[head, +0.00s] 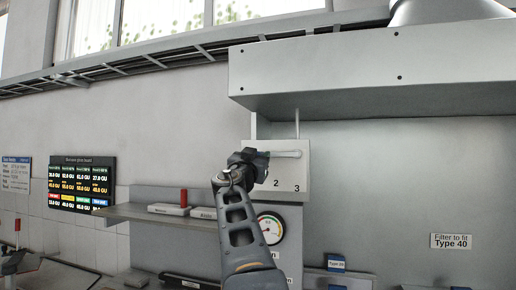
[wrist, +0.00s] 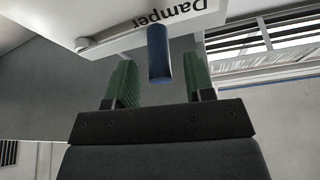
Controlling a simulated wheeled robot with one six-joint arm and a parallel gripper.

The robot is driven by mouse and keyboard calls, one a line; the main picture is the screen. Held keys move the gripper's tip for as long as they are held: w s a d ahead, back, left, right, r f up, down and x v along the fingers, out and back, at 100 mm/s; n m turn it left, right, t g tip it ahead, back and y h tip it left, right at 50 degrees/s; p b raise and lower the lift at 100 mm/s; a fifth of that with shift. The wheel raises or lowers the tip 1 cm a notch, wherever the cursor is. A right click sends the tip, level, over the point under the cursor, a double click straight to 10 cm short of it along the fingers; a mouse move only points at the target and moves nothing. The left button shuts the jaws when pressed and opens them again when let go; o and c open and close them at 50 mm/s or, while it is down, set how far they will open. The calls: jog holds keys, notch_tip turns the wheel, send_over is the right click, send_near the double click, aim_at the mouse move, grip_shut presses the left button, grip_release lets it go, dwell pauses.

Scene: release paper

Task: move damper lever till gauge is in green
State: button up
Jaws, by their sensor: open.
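The damper panel (head: 288,183) is a pale plate with the numbers 2 and 3 showing; in the wrist view the panel (wrist: 185,20) bears the word "Damper", seen upside down. A pale lever (head: 287,154) lies about level across it. Its blue handle (wrist: 159,54) sticks out towards my gripper (wrist: 159,75). The green-padded fingers are open, one on each side of the handle, with a gap on both sides. In the head view my gripper (head: 255,162) covers the panel's left part. The round gauge (head: 271,228) is below the panel, partly behind my arm; its needle is too small to read.
A grey hood (head: 370,75) juts out above the panel. A shelf (head: 150,212) with a red-topped item (head: 183,198) and small labelled blocks is at left. A dark information board (head: 82,183) hangs on the wall.

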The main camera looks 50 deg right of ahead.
jog(key=shift+w+d+r, duration=0.2)
jog(key=shift+d, duration=0.25)
jog(key=shift+c, duration=0.2)
grip_shut()
